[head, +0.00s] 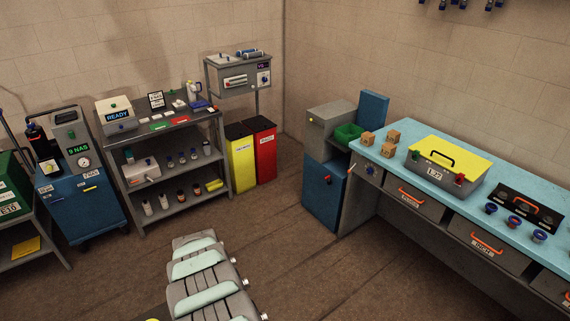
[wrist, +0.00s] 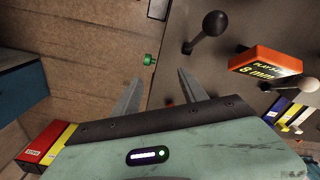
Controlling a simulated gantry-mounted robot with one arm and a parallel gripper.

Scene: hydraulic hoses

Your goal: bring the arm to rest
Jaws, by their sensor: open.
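My gripper (wrist: 159,77) shows in the wrist view with its two grey fingers apart and nothing between them. A small green knob (wrist: 151,60) appears just beyond the fingertips; I cannot tell how far off it is. My pale green and grey arm links (head: 205,277) rise from the bottom of the head view over the floor. The gripper itself cannot be made out in the head view.
The wrist view shows a black-knobbed lever (wrist: 207,33) and an orange label block (wrist: 265,62). In the head view, a blue bench (head: 405,135) with a yellow-lidded case (head: 445,160) stands right, shelves (head: 180,185) left, yellow bin (head: 241,160) and red bin (head: 264,150) behind. Middle floor is clear.

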